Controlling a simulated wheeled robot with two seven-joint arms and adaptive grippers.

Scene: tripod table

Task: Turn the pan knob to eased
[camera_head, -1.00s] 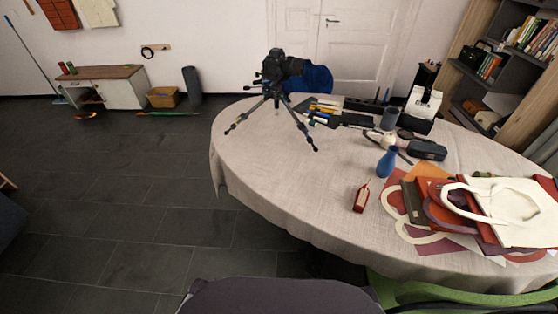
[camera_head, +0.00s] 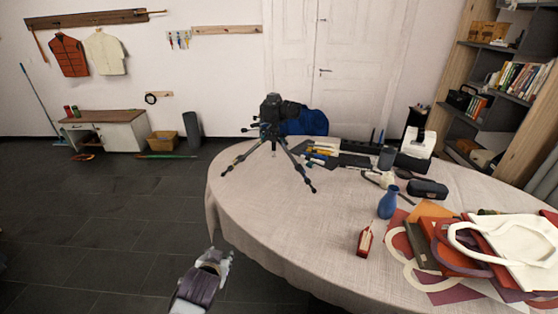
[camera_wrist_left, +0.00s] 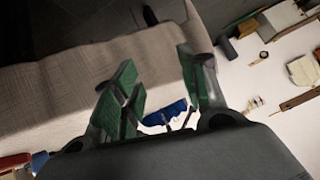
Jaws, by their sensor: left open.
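A black camera (camera_head: 271,106) sits on a dark tripod (camera_head: 270,137), which stands with spread legs on the table (camera_head: 265,205) near its far left edge. Small knobs and handles stick out to the left of the tripod head; I cannot tell which is the pan knob or how it is set. My left gripper (camera_head: 221,258) is in front of the table's left edge, low and well apart from the tripod. In the left wrist view its green-padded fingers (camera_wrist_left: 155,65) are spread with nothing held between them. My right gripper is not in view.
Pens and dark cases stand right of the tripod. The cloth in front of the tripod is bare.

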